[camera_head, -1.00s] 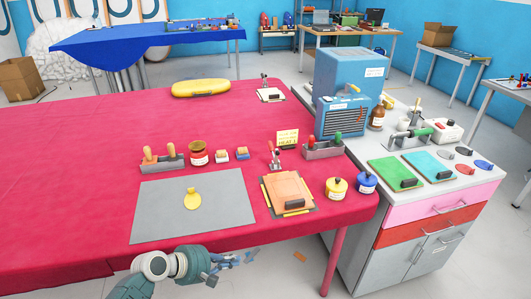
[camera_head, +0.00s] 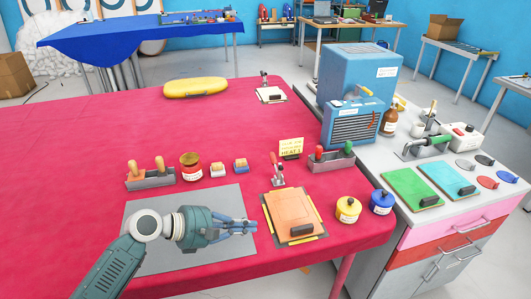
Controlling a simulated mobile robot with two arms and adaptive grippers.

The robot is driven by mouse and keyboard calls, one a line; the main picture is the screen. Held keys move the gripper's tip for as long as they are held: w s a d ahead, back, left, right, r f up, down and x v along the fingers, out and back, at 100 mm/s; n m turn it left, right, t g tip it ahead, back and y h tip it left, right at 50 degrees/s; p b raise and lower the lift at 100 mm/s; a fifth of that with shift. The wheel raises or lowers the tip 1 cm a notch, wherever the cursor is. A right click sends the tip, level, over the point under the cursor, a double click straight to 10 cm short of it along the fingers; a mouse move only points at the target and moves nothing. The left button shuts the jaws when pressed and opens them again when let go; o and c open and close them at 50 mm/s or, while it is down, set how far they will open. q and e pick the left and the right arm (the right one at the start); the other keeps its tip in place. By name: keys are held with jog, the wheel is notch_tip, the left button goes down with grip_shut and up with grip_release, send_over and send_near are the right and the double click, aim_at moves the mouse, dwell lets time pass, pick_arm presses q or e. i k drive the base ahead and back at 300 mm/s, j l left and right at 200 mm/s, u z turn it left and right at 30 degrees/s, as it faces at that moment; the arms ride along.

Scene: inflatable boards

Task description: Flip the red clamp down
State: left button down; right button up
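The red clamp (camera_head: 276,168) is a small metal toggle clamp with a red handle. The handle stands up, leaning slightly, at the back edge of the fixture that bears the orange board (camera_head: 291,215). My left gripper (camera_head: 252,228) is over the grey mat, left of the orange board and nearer the camera than the clamp. Its fingers point right and are apart from the clamp. They look empty, but their gap is too small to judge. The yellow piece seen earlier on the mat is hidden behind my arm. My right gripper is out of view.
Yellow (camera_head: 348,211) and blue (camera_head: 382,203) jars stand right of the board. Another small clamp fixture (camera_head: 270,95) sits at the back.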

aim_at(272, 155)
jog(key=i+j, duration=0.1)
jog(key=i, duration=0.4)
jog(key=i+j, duration=0.1)
jog(key=i, duration=0.35)
